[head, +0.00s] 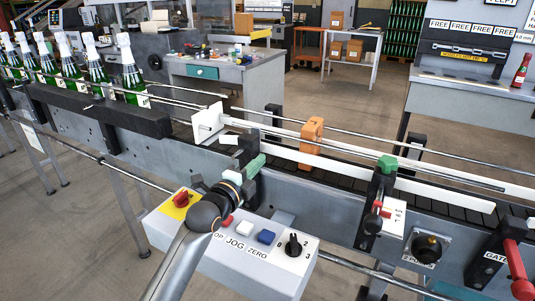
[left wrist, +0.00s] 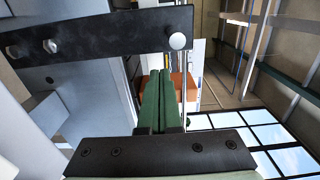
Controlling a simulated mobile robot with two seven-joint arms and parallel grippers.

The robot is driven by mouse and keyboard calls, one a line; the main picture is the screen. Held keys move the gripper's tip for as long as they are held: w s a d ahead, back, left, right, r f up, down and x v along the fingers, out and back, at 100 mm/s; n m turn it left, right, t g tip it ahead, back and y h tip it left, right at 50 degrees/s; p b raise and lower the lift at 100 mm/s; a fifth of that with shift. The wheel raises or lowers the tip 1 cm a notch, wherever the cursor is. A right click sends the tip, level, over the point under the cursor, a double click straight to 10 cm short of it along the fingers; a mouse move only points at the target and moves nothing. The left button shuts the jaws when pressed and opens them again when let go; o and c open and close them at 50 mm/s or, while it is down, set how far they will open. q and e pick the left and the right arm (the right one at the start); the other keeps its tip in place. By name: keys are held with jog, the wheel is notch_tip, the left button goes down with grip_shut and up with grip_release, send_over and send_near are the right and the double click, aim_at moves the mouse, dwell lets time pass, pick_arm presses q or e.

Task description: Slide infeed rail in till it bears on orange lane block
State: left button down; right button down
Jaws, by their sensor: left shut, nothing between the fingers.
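The orange lane block (head: 311,134) stands upright at the lane, between two long white rails. The near white rail (head: 340,168), which looks like the infeed rail, runs along the near side of the conveyor. Whether it touches the block cannot be told. A black clamp with a green top (head: 387,163) stands at this rail. My left gripper (head: 256,165) is by the rail's left end, above the control box. Its green fingers (left wrist: 160,102) are shut together with nothing between them in the left wrist view, below a black bolted bar (left wrist: 95,38). My right gripper is out of view.
Green bottles (head: 130,80) stand in a row at the left of the conveyor. A white block (head: 207,122) is at the lane's left. The control box (head: 240,245) with buttons is below my gripper. Red-handled gate hardware (head: 515,265) is at the right. A far white rail (head: 440,185) runs behind.

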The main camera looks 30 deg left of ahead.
aim_at(273, 147)
pick_arm(q)
jog(key=w, duration=0.5)
jog(key=shift+w, duration=0.1)
jog(key=shift+w+r+p, duration=0.2)
jog(key=shift+w+p, duration=0.05)
jog(key=shift+p, duration=0.05)
jog(key=shift+r, duration=0.1)
jog(key=shift+a+r, duration=0.1)
dwell(0.3)
